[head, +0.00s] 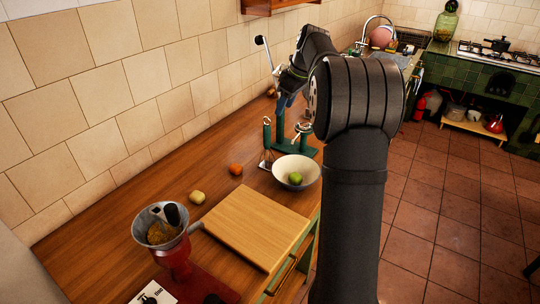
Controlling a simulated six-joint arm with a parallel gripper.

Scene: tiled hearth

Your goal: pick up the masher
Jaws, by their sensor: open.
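What looks like the masher (267,133) has a green handle and a pale metal lower end. It stands upright at the front left of a green stand (305,151) on the wooden counter, left of and behind the bowl. My gripper (286,103) is at the end of my dark arm, above the stand and close to the right of the masher's top. It is open. My arm links hide part of it, and its fingertips are hard to make out. I cannot tell whether it touches anything.
A white bowl (311,174) with a green fruit (295,178) stands near the counter edge. A cutting board (250,226), an orange fruit (236,169), a yellowish one (197,197) and a red grinder-like device (174,257) are nearer. The tiled wall (120,90) borders the counter.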

